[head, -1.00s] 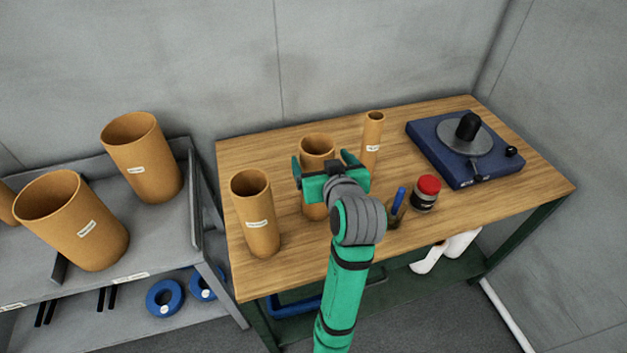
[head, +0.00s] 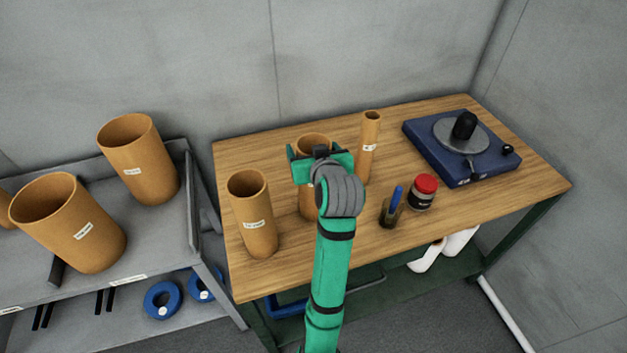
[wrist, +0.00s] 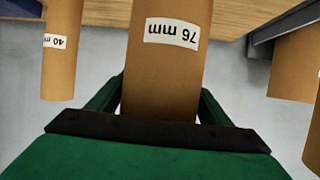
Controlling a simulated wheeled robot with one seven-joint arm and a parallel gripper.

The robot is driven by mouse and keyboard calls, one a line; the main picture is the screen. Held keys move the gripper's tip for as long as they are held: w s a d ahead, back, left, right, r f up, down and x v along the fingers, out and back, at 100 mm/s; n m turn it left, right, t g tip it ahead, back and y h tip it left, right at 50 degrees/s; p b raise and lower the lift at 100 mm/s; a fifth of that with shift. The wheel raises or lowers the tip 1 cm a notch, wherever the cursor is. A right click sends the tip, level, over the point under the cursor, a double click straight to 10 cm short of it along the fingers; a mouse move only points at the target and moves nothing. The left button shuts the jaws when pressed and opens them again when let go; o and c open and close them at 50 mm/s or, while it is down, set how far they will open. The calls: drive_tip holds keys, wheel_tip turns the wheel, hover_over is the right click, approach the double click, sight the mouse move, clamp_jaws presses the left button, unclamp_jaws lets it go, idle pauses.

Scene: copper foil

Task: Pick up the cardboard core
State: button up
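Three tan cardboard cores stand upright on the wooden table. The middle core (head: 306,203) is behind my gripper in the head view and partly hidden. In the wrist view this core (wrist: 165,75) is straight ahead, its label reading 76 mm upside down. A slim core (head: 369,148) stands right of it; its 40 mm label shows in the wrist view (wrist: 55,41).
A pen cup (head: 391,211) and a red-lidded jar (head: 423,192) stand right of my arm. A blue device with a round plate (head: 460,150) fills the table's right part. The grey shelf (head: 100,290) at left holds large cores (head: 140,165).

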drive_tip(key=c, duration=1.2)
drive_tip(key=shift+r, duration=0.1)
